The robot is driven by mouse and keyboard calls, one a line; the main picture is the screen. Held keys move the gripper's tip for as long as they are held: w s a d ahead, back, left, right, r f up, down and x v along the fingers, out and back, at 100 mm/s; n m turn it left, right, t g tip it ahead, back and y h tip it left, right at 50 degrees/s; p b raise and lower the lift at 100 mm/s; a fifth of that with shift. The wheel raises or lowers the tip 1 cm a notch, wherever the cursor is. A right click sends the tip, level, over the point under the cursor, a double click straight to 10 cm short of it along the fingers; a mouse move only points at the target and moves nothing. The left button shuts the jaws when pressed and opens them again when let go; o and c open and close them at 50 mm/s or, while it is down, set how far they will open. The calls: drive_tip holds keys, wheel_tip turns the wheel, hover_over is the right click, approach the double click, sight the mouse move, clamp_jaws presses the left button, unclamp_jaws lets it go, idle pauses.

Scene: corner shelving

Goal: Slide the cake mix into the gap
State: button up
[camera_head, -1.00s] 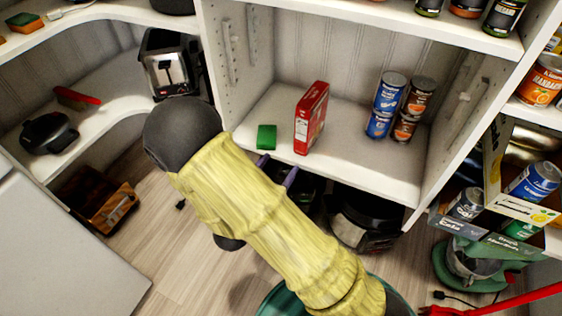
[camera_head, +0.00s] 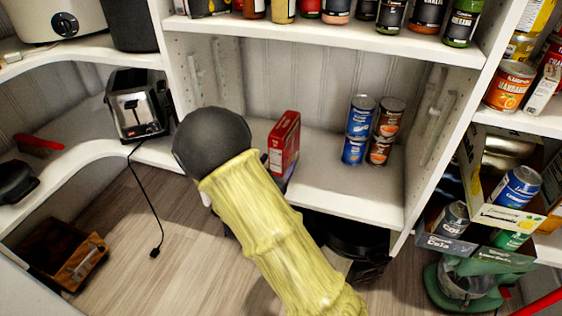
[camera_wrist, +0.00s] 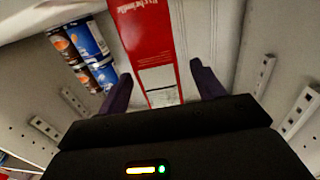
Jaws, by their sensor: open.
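A red box (camera_head: 284,143), which looks like the cake mix, stands upright on the middle shelf, left of the stacked cans. In the wrist view the red box (camera_wrist: 148,45) lies ahead of my gripper, between the lines of its two dark purple fingers. My gripper (camera_wrist: 161,70) is open, with a fingertip on either side of the box's near end; I cannot tell whether they touch it. In the head view my arm hides most of the gripper. Bare shelf shows between the box and the cans, but I cannot tell which space is the gap.
Blue and brown cans (camera_head: 370,130) stand in two stacks right of the box. A toaster (camera_head: 137,104) is on the left shelf. Jars (camera_head: 392,14) line the shelf above. A carton of cans (camera_head: 470,227) sits at right. A wooden crate (camera_head: 68,258) is on the floor.

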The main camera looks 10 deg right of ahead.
drive_tip(key=shift+b+x, duration=0.45)
drive_tip(key=shift+x, duration=1.45)
drive_tip(key=shift+s, duration=0.1)
drive_tip(key=c, duration=1.4)
drive_tip(key=shift+c, duration=0.3)
drive_tip(key=shift+d, duration=0.1)
